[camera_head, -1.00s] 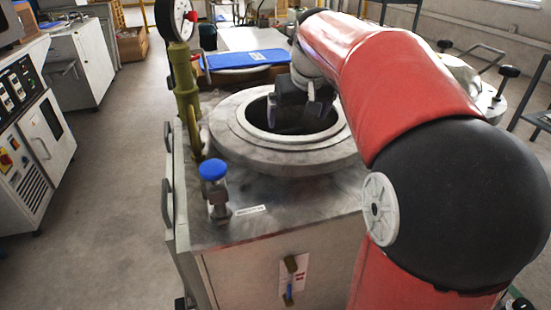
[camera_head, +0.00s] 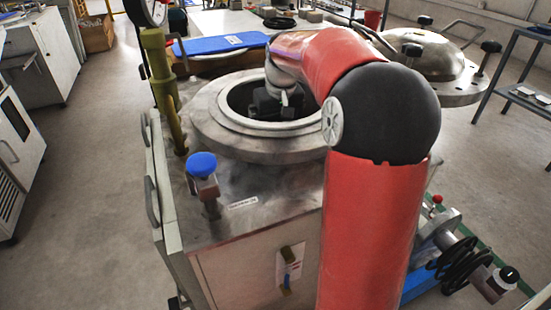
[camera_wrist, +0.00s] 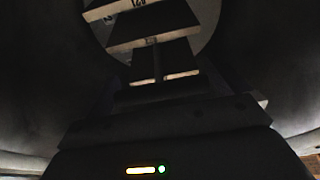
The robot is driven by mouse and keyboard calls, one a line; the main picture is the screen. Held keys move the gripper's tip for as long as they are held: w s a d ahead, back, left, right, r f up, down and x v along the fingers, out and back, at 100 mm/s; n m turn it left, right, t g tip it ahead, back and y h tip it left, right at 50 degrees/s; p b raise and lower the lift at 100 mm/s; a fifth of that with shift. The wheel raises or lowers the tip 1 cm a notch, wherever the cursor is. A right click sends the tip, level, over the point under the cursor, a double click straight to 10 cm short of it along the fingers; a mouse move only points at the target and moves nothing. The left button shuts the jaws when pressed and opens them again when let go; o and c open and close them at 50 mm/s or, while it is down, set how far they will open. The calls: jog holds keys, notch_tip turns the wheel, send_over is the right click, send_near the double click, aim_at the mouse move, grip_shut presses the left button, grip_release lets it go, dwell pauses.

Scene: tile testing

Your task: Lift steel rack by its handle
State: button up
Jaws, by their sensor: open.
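My gripper (camera_head: 270,104) reaches down into the round opening of the autoclave vessel (camera_head: 212,130). Its fingertips are hidden below the rim in the head view. Pale-edged tiles (camera_wrist: 150,27), some with dark markings, lie beyond the fingers inside the vessel. The steel rack and its handle cannot be made out clearly in the dark, and I cannot tell how far the fingers are from the handle.
A green pipe with a gauge (camera_head: 160,85) and a blue-capped valve (camera_head: 203,166) stand left of the opening. The domed lid (camera_head: 425,55) is swung off to the right. A blue board (camera_head: 222,44) lies behind. The vessel wall closely surrounds my gripper.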

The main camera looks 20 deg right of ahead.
jog(key=shift+f, duration=0.2)
jog(key=c, duration=1.6)
jog(key=shift+w+r, duration=0.1)
jog(key=shift+r, duration=0.1)
jog(key=shift+c, duration=0.2)
